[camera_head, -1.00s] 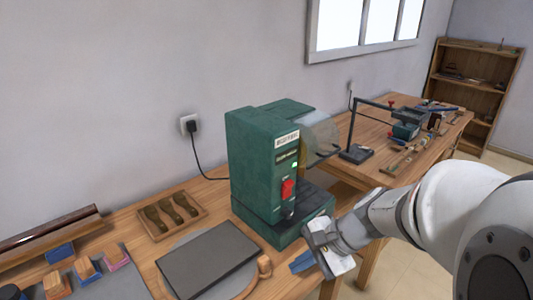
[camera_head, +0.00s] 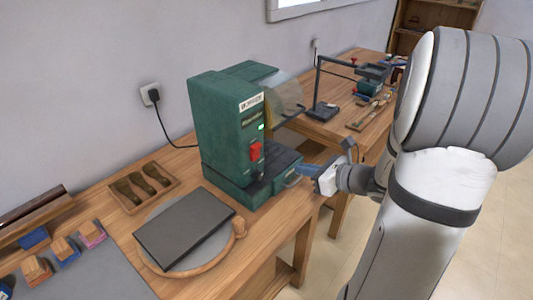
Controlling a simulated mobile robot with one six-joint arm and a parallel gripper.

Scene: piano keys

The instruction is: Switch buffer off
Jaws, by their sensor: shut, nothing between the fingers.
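The buffer (camera_head: 225,125) is a dark green machine standing on the wooden workbench. Its front carries a red switch (camera_head: 255,151), with a small lit green lamp (camera_head: 261,127) above it and a label above that. A clear curved shield (camera_head: 284,97) sits at its right side. My gripper (camera_head: 302,171), with blue fingers, is beside the right end of the buffer's base, lower than the red switch and to its right. The fingers are shut with nothing seen between them. Whether they touch the base cannot be told.
A dark slab (camera_head: 184,228) lies on a round board in front of the buffer. A wooden tray (camera_head: 143,187) with tools is to its left. A power cord runs to the wall socket (camera_head: 150,94). A second bench (camera_head: 330,127) stands behind at right.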

